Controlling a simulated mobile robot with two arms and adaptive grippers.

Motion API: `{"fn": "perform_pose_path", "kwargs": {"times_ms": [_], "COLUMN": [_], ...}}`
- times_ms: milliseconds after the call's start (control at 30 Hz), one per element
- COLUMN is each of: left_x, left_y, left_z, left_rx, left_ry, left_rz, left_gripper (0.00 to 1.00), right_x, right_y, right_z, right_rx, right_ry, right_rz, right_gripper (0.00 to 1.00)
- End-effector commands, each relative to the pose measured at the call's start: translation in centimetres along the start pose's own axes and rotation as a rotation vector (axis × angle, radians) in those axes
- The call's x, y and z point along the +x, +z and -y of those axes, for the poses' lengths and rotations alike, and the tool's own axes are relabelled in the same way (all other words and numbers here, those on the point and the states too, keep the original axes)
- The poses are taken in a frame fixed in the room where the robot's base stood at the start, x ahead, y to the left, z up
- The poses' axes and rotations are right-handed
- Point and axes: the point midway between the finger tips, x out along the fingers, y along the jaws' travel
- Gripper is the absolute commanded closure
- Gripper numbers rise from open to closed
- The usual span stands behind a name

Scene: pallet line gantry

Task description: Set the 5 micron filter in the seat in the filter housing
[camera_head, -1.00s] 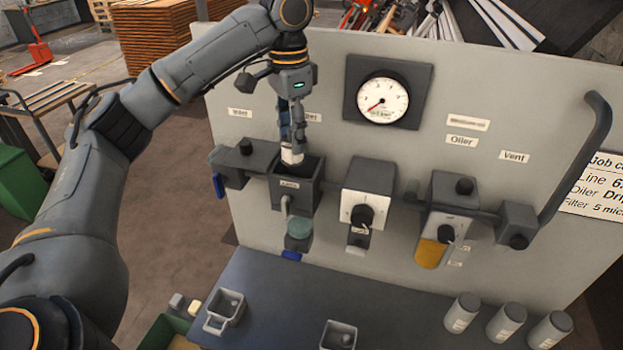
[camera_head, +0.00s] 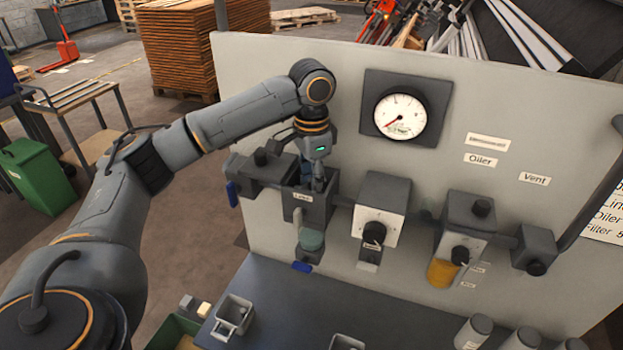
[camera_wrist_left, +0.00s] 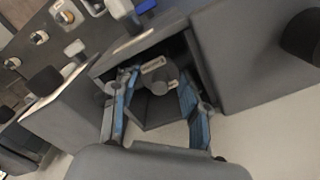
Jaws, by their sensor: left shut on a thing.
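The filter housing (camera_head: 307,212) is a dark, open-topped box on the grey panel, left of the regulator block. My left gripper (camera_head: 317,184) points down into its open top, with the fingertips partly hidden by the front wall. In the left wrist view the gripper (camera_wrist_left: 158,100) has one blue-padded finger on each side of the grey filter (camera_wrist_left: 157,80), which carries a small pale label. It is shut on this filter, inside the housing's walls. The seat is hidden beneath, and I cannot tell whether the filter touches it. My right gripper is not in view.
A regulator block (camera_head: 378,212) and an oiler (camera_head: 468,225) with an amber bowl stand right of the housing. A pressure gauge (camera_head: 400,116) is above. On the bench are a small grey bin (camera_head: 233,316) and several grey canisters (camera_head: 473,333).

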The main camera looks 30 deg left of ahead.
Motion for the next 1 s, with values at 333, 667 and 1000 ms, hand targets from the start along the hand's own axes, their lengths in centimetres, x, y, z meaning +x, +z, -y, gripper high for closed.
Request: {"fn": "perform_pose_path", "kwargs": {"times_ms": [333,667,1000], "left_x": [0.2,0.0,-5.9], "left_y": [0.0,0.0,-0.1], "left_z": [0.0,0.0,0.1], "left_rx": [0.0,0.0,-0.001], "left_ry": [0.0,0.0,-0.003], "left_rz": [0.0,-0.001,-0.005], "left_gripper": [0.46,0.46,0.46], "right_x": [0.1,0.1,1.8], "right_y": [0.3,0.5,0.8], "right_z": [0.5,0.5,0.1], "right_rx": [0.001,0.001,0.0], "right_ry": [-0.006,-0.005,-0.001], "right_rz": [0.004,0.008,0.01], "right_gripper": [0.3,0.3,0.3]}}
